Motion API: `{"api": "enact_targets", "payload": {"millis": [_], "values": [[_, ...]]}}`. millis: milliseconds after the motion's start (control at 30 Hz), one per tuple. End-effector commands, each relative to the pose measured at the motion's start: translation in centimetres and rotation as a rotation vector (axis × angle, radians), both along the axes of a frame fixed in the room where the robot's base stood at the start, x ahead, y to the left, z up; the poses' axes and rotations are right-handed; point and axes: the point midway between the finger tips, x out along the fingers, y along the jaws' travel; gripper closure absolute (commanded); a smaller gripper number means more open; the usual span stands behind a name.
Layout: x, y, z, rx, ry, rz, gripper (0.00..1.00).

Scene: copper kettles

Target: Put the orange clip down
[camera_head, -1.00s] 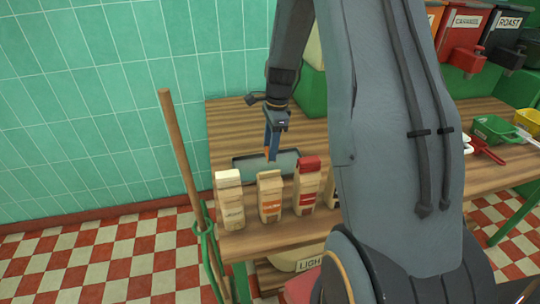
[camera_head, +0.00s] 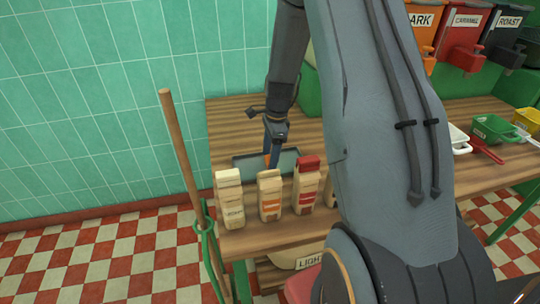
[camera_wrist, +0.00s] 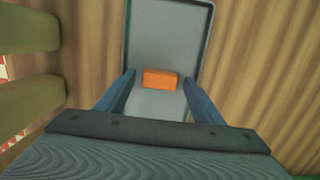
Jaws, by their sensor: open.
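The orange clip (camera_wrist: 160,79) is a small block lying on the grey tray (camera_wrist: 168,28), seen from above in the wrist view. My gripper (camera_wrist: 158,84) is open, with one blue finger on each side of the clip and a gap to both. In the head view, my gripper (camera_head: 271,157) points down over the tray (camera_head: 289,161), behind the row of paper bags. A little orange shows at the fingertips there. The bags hide the tray's front edge.
Several paper bags stand in front of the tray, including one with an orange label (camera_head: 270,195) and one with a red top (camera_head: 307,186). A broom handle (camera_head: 178,150) leans at the table's left. Bare wooden tabletop (camera_head: 228,125) lies left of my gripper.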

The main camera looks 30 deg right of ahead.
Motion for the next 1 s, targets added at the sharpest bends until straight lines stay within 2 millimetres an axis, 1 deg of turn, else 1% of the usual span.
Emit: {"api": "enact_targets", "payload": {"millis": [133,267,367,700,833,1000], "values": [[0.0,0.0,0.2,0.000,-0.001,0.000,0.38],[0.1,-0.1,1.2,-0.001,-0.004,0.001,0.38],[0.1,-0.3,2.6,-0.002,-0.005,0.000,0.38],[-0.1,-1.1,9.2,-0.001,-0.004,0.001,0.38],[-0.1,-1.3,11.0,-0.001,-0.004,0.000,0.38],[-0.2,-1.4,12.1,0.000,-0.002,0.000,0.38]]}}
